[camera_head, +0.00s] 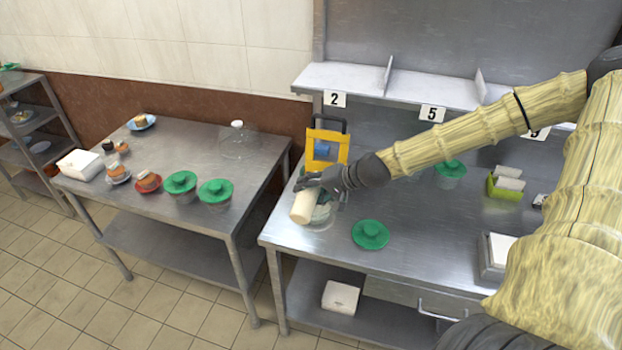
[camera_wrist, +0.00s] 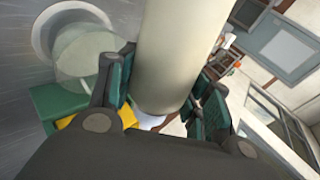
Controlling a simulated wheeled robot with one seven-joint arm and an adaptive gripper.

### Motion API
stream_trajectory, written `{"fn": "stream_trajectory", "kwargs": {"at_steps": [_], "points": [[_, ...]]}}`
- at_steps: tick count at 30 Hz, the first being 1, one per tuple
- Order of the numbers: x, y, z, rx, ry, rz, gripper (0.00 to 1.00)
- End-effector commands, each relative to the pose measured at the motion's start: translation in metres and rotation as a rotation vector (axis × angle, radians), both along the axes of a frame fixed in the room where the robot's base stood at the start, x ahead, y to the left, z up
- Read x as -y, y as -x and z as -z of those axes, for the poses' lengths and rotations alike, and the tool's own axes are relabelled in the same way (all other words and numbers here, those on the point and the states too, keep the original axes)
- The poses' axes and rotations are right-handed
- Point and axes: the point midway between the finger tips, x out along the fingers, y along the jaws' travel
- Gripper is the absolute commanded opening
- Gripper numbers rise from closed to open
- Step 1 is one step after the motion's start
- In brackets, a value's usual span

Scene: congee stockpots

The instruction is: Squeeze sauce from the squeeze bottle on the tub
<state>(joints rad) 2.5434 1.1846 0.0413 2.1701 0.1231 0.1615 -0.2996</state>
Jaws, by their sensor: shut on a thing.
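My gripper (camera_head: 322,183) is shut on a cream squeeze bottle (camera_head: 303,207), held tilted at the left end of the right-hand steel table. In the wrist view the bottle (camera_wrist: 178,55) stands between the green-padded fingers (camera_wrist: 165,90). The tub (camera_head: 322,214) is a pale round container just below and beside the bottle, partly hidden by it and the gripper. A round rim (camera_wrist: 45,28) and a translucent round shape show left of the bottle in the wrist view. I cannot tell whether the bottle touches the tub, and no sauce is visible.
A loose green lid (camera_head: 370,234) lies right of the tub. A yellow caddy (camera_head: 327,147) stands behind my gripper. A green-lidded tub (camera_head: 450,170) and a green holder (camera_head: 505,184) are farther right. The left table (camera_head: 190,150) holds plates, lidded tubs and a glass cover.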

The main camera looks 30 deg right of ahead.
Motion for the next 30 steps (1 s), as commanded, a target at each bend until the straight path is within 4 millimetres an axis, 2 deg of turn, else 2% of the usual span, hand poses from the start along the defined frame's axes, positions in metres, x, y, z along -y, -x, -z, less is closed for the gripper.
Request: {"fn": "stream_trajectory", "kwargs": {"at_steps": [4,30], "points": [[-0.008,0.005,0.004,-0.098,-0.113,-0.002,0.39],[0.003,-0.006,0.011,-0.549,-0.643,-0.004,0.39]]}}
